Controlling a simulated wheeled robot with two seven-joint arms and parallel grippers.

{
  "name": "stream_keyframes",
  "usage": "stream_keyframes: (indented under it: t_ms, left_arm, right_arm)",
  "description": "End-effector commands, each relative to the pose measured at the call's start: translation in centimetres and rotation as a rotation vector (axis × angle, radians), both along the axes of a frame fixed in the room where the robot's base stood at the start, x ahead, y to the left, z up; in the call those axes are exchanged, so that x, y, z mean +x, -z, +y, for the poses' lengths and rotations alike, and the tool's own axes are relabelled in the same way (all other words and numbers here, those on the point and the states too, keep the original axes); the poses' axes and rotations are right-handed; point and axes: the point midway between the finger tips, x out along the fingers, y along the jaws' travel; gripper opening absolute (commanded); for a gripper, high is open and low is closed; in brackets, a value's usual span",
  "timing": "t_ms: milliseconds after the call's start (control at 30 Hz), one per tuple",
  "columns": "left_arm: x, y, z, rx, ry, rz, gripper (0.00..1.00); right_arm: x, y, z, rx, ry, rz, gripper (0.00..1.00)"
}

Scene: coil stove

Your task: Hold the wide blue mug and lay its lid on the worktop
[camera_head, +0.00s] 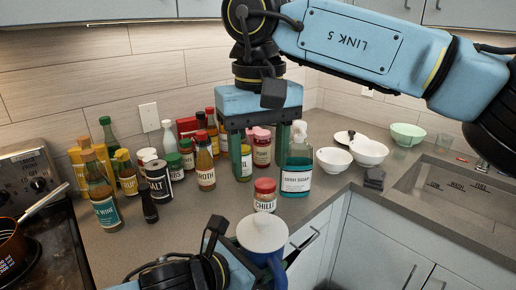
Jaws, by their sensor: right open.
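The wide blue mug (275,262) is at the bottom centre, in front of the worktop's front edge. Its pale lid (262,236) sits on top, with a raised knob in the middle. My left gripper (262,264) comes in from the bottom left and is around the mug, which hides part of its fingers. It appears shut on the mug, held clear of the worktop. My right gripper (260,162) hangs above the worktop (190,235), fingers pointing down, open and empty. It is behind and above the lid, apart from it.
A red-capped chilli jar (265,196) stands just behind the mug. A hand soap bottle (297,170) and several bottles and jars crowd the worktop's back. White bowls (369,152) and the sink (450,192) are right, the stove (40,245) left. Bare worktop lies left of the mug.

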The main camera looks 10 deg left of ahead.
Motion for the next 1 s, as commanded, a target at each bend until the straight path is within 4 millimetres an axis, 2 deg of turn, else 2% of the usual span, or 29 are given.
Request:
stream_keyframes:
  t_ms: [500, 700, 1000]
  left_arm:
    - [0.0, -0.1, 0.0, -0.001, 0.0, -0.002, 0.29]
    - [0.0, -0.1, 0.0, -0.001, 0.0, -0.002, 0.29]
    - [0.0, -0.1, 0.0, -0.001, 0.0, -0.002, 0.29]
  right_arm:
    - [0.0, 9.2, 0.0, 0.003, 0.003, 0.006, 0.56]
    - [0.0, 10.9, 0.0, 0.004, 0.003, 0.005, 0.56]
    - [0.0, 11.2, 0.0, 0.004, 0.003, 0.005, 0.56]
